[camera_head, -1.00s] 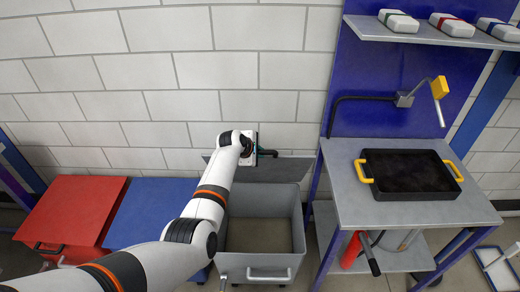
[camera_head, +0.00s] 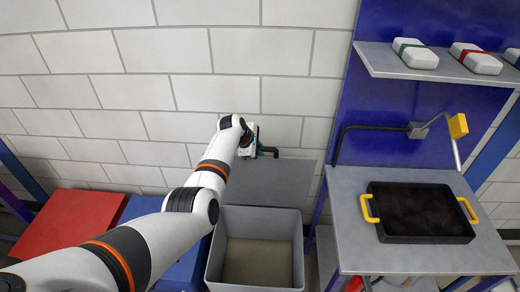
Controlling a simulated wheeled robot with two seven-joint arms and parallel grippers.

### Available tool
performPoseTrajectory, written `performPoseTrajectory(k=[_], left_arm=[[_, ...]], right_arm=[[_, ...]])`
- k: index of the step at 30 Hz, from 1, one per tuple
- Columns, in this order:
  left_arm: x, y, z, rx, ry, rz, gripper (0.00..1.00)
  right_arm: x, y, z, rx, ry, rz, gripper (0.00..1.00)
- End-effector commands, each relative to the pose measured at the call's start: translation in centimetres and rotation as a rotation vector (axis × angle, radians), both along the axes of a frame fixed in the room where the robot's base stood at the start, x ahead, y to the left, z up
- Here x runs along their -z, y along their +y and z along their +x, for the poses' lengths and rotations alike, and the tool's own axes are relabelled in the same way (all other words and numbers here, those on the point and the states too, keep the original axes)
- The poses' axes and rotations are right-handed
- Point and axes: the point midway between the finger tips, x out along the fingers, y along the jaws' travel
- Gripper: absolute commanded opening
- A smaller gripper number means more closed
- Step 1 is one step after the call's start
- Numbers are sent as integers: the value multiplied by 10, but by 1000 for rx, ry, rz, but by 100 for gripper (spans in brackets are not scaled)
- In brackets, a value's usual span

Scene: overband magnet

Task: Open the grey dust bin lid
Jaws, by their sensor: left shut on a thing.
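The grey dust bin (camera_head: 255,213) stands on the floor by the wall, and I see down into its empty inside. Its grey lid (camera_head: 287,180) is raised at the back, standing steeply between the bin and the white wall. My left gripper (camera_head: 257,150) is at the lid's upper edge, shut on the dark lid handle (camera_head: 270,152). My own wrist hides the fingertips and part of the handle. My right gripper is not in view.
A red bin (camera_head: 68,222) and a blue bin (camera_head: 140,208) stand left of the grey one, partly behind my arm. At right is a grey table (camera_head: 345,220) with a black yellow-handled tray (camera_head: 425,212). A shelf (camera_head: 390,60) holds several white boxes.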

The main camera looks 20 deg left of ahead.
Motion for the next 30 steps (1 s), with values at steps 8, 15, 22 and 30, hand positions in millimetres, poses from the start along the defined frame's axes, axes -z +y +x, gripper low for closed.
performPoseTrajectory(k=[8,15,22,30], left_arm=[[0,1,0,-1,-1,1,36],[-1,0,0,0,-1,1,38],[-9,2,-3,0,-3,1,38],[-39,12,-23,-1,-5,1,38]], right_arm=[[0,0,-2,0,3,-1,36],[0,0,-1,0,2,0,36],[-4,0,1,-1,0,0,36],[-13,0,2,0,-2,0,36]])
